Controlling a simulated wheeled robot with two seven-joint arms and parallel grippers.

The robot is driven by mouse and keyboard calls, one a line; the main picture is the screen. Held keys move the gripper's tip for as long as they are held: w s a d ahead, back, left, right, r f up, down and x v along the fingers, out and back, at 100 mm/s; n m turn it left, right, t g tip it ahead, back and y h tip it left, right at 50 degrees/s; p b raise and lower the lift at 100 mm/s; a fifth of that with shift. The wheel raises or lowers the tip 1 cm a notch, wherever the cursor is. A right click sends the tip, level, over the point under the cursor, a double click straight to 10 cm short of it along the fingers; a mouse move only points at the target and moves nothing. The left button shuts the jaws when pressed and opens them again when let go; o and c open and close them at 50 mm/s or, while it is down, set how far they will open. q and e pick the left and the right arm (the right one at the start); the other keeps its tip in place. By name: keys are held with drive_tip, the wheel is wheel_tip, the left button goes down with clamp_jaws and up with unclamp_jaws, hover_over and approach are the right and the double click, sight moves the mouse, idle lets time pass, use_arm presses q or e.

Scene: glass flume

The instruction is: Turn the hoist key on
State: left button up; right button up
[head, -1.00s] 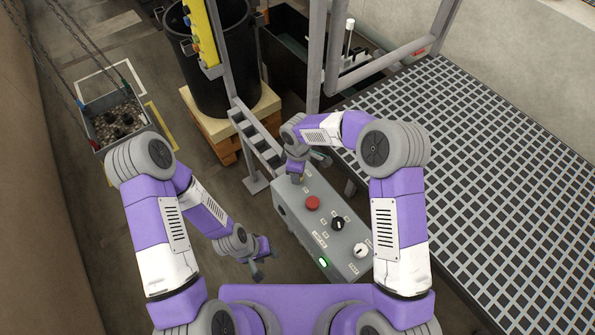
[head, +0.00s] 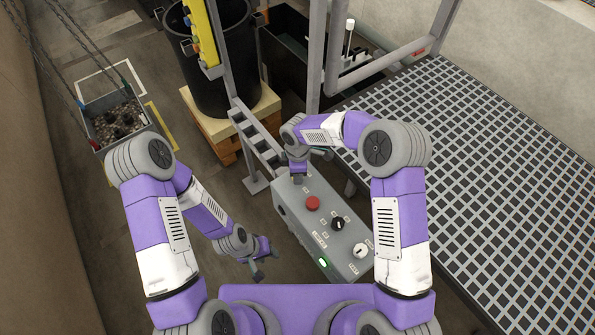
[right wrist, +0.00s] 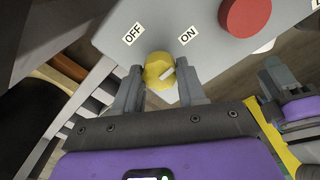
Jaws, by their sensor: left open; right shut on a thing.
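The hoist key is a yellow round knob (right wrist: 159,70) with a white pointer mark, on a grey control box (head: 292,212). In the right wrist view it sits below an OFF label (right wrist: 132,35) and an ON label (right wrist: 188,36). The white mark lies on the ON side of the knob, pointing right and slightly up. My right gripper (right wrist: 159,90) is shut on the knob, one finger on each side. In the head view this gripper (head: 298,178) hides the knob at the box's far end. My left gripper (head: 264,264) is open and empty, left of the box.
A metal grating (head: 490,150) lies right. A gravel-filled skip (head: 92,143) hangs on chains at left. A black barrel (head: 225,75) stands behind.

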drive_tip(key=o, duration=1)
drive_tip(key=shift+o, duration=0.2)
drive_tip(key=shift+r, duration=0.1)
wheel_tip(320, 180, up, 8)
drive_tip(key=shift+f+p, duration=0.25)
drive_tip(key=shift+p, duration=0.1)
